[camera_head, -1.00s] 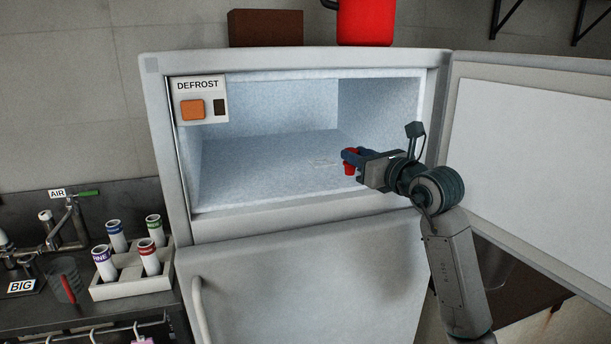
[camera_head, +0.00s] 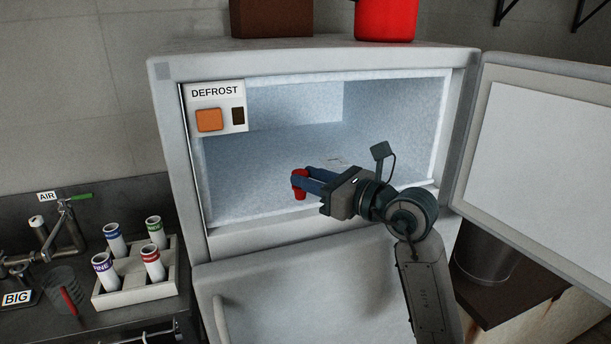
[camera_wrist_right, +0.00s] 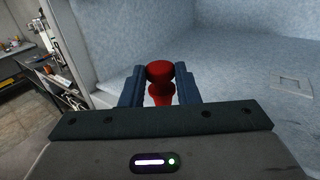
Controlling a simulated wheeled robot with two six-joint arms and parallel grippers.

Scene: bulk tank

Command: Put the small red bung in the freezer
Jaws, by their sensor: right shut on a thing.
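The small red bung (camera_head: 299,184) is held between the blue fingertips of my right gripper (camera_head: 304,181), which is shut on it. The bung also shows in the right wrist view (camera_wrist_right: 159,76), upright between the fingers. The freezer (camera_head: 330,245) stands open, with its upper compartment empty apart from a faint flat mark on its frosty floor (camera_head: 260,200). In the head view the bung and fingers overlap the compartment opening, above its floor near the front. My left gripper is not in view.
The open freezer door (camera_head: 540,165) stands out to the right. A DEFROST panel (camera_head: 219,106) sits at the opening's upper left. A red pot (camera_head: 386,18) and a brown box (camera_head: 270,18) stand on top. A rack of tubes (camera_head: 140,287) stands on the left counter.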

